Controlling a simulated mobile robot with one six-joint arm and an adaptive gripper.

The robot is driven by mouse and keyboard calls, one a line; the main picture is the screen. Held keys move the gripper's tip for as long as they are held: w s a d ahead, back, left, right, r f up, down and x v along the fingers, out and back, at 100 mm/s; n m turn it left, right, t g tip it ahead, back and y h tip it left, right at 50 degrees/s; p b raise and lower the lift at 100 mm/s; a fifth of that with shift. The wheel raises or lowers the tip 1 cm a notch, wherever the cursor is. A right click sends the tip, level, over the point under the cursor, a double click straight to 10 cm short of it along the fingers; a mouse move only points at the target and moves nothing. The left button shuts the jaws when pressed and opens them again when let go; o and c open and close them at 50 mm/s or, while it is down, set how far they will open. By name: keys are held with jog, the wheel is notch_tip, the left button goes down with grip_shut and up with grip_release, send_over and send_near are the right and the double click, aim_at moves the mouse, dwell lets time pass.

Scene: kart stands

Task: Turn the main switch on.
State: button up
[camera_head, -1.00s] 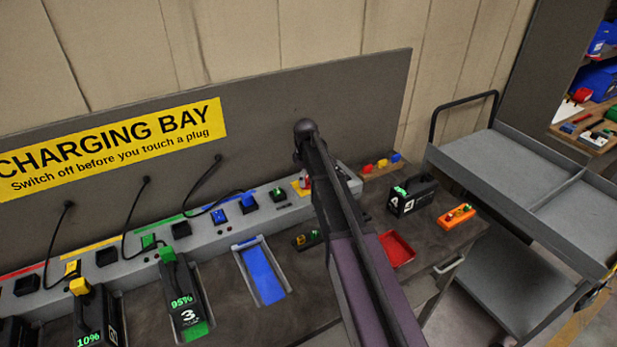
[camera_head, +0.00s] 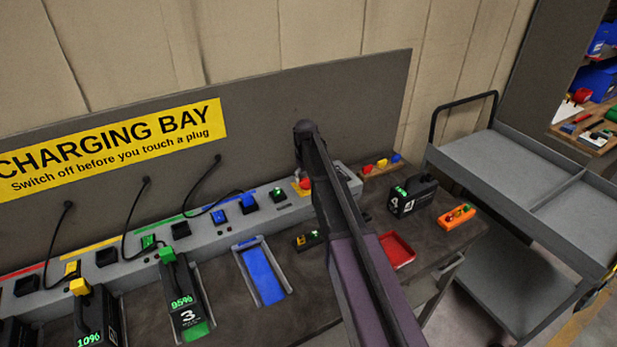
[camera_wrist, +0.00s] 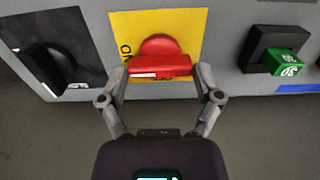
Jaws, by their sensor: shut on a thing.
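The main switch is a red rotary handle (camera_wrist: 159,66) on a yellow plate (camera_wrist: 187,24) set in the grey charging rail. In the wrist view its bar lies level across the picture, with a white mark on its left part. My gripper (camera_wrist: 160,78) is shut on the red handle, one finger at each end of the bar. In the head view a bit of the red handle (camera_head: 305,184) shows beside my arm. My arm hides the rest of the switch and my gripper there. The lettering on the yellow plate is mostly covered.
In the wrist view a black knob (camera_wrist: 60,62) is left of the switch and a green plug (camera_wrist: 285,62) right. In the head view a battery pack (camera_head: 410,194), an orange block (camera_head: 456,216) and a red tray (camera_head: 397,250) stand right of my arm.

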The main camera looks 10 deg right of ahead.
jog(key=shift+w, duration=0.25)
jog(key=o, duration=0.8)
jog(key=shift+c, duration=0.2)
jog(key=shift+o, duration=0.8)
jog(key=shift+f, duration=0.15)
jog(key=shift+s, duration=0.1)
jog(key=shift+s, duration=0.15)
jog(key=s+d+m, duration=0.1)
jog(key=s+m, duration=0.2)
jog(key=s, duration=2.6)
jog(key=shift+s+d+m, duration=0.15)
jog(key=shift+s+m, duration=0.1)
jog(key=shift+m, duration=0.05)
